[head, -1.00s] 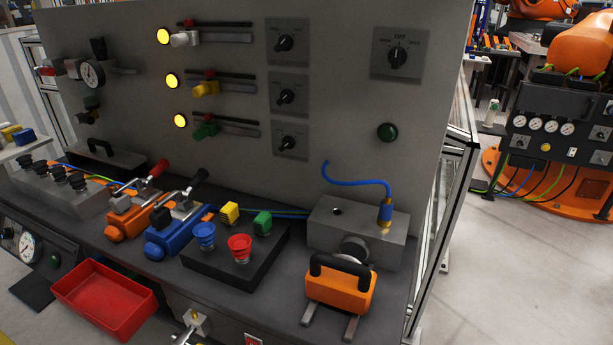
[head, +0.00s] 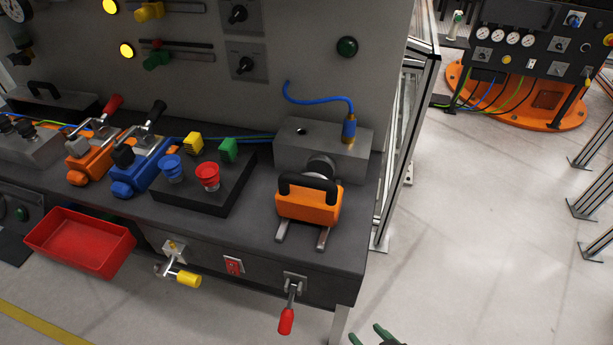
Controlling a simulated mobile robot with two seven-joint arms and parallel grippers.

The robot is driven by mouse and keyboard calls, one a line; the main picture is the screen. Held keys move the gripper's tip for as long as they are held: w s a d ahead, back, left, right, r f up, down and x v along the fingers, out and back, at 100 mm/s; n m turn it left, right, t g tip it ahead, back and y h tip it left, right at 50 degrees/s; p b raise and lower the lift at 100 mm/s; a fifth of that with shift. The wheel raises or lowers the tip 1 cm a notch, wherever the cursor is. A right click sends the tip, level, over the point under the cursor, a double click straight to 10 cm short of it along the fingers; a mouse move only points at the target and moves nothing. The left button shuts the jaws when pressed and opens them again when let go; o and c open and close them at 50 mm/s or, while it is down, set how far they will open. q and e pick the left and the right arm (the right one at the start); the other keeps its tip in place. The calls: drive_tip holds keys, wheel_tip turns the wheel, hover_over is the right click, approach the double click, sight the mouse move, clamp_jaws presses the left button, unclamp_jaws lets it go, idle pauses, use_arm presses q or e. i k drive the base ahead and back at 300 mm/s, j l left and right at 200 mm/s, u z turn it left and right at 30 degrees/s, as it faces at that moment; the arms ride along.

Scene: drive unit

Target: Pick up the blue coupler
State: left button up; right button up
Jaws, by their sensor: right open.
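The blue coupler (head: 349,129) is a blue sleeve with a brass-coloured lower end. It stands upright on the right part of a grey metal block (head: 290,151) at the right end of the bench. A blue hose (head: 318,101) runs from its top and curves left to a free-looking end near the panel. My right gripper (head: 372,338) shows only as green fingertips at the bottom edge. It is open, low in front of the bench and well apart from the coupler. My left gripper is out of view.
An orange block with a black handle (head: 308,204) sits in front of the grey block. A red-handled lever (head: 286,319) juts from the bench front.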

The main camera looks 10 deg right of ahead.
sight(347, 136)
drive_tip(key=l+u, duration=0.4)
drive_tip(key=k+l+u, duration=0.15)
drive_tip(key=l+u, duration=0.3)
